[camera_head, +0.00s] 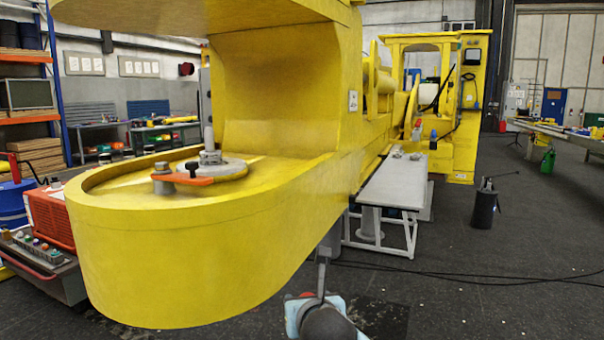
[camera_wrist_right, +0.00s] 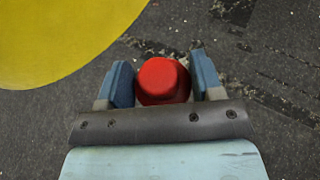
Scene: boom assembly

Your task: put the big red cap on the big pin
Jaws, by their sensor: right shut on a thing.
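The big red cap (camera_wrist_right: 162,82) sits between the two blue fingers of my right gripper (camera_wrist_right: 160,76) in the right wrist view. The gripper is shut on it, above the dark floor. In the head view my right wrist (camera_head: 320,318) is at the bottom, just in front of and below the yellow boom; the cap is mostly hidden there. An upright grey pin (camera_head: 209,138) stands on a round flange in the boom's recessed end, up and left of my right wrist; it looks like the big pin. My left gripper is not in view.
The rounded yellow boom end (camera_head: 190,260) fills the left and also shows in the wrist view (camera_wrist_right: 60,35). An orange plate (camera_head: 183,181) lies beside the pin. A grey bench (camera_head: 390,185) stands behind, with small parts on it. Open floor lies to the right.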

